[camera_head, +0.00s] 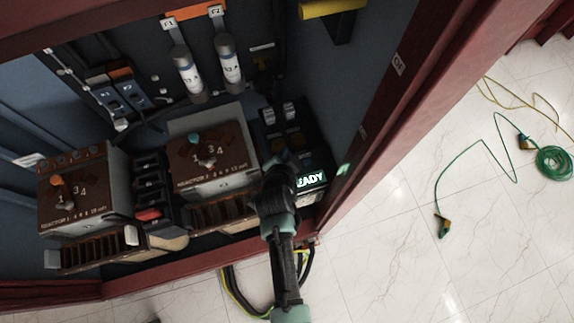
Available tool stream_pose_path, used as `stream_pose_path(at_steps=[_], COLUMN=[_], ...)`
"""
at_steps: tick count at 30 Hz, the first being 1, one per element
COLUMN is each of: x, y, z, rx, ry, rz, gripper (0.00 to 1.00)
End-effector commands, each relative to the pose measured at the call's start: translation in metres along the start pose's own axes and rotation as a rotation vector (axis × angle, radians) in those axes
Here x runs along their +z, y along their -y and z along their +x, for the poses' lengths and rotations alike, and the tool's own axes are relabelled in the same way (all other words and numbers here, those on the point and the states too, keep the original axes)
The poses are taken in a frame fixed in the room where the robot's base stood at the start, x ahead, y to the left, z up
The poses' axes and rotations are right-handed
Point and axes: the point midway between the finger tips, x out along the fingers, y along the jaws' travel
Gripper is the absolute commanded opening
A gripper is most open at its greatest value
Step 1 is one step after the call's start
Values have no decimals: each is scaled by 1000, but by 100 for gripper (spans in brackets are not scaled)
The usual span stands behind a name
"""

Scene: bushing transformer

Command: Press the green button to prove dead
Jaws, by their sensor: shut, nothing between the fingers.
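A dark box with a lit display ending in "EADY" (313,180) sits low at the right end of the cabinet interior. My arm reaches in from the bottom of the picture, and my gripper (284,160) is at this box, just left of and above the display. The gripper is shut and seen from behind, with nothing visible in it. I cannot make out a green button; that part of the box is largely covered by my gripper. Whether the fingertips touch the box cannot be told.
Two brown-topped units with numbered dials, a left one (85,200) and a middle one (220,170), stand left of my arm. Fuses (229,60) hang above. The red cabinet frame (375,125) borders the right. A green cable (470,150) lies on the open tiled floor.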

Motion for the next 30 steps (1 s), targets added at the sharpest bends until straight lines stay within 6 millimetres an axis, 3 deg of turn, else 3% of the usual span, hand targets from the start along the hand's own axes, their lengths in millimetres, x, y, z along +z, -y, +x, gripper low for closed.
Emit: stream_pose_path(at_steps=[18,30], x=[40,43], y=[-39,-43], z=[55,59], rx=[0,-1], ry=[0,0], rz=[0,0], gripper=[0,0])
